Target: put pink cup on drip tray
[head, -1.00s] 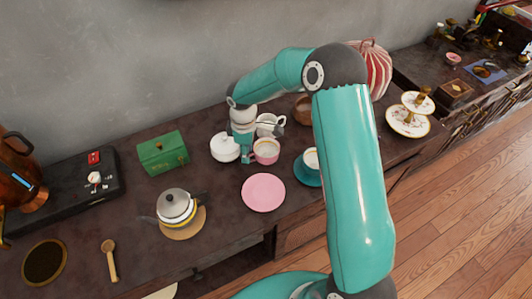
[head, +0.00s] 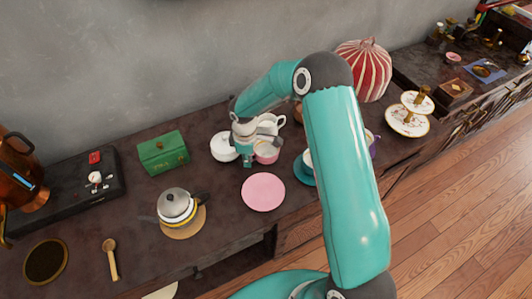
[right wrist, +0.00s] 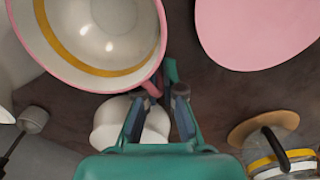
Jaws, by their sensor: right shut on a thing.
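The pink cup (head: 266,156) stands near the back of the dark counter, partly covered by my right gripper in the head view. In the right wrist view the cup (right wrist: 100,72) shows large at upper left, with a white inside, a gold band and a pink rim. My right gripper (head: 247,160) is at its left side, pointing down. In the right wrist view its fingers (right wrist: 160,92) are shut on a pink part at the cup's edge, apparently the handle. A round dark tray with a brass rim (head: 45,262), apparently the drip tray, lies at front left. My left gripper is out of view.
A pink saucer (head: 263,192) lies in front of the cup. A copper urn (head: 22,180) is far left.

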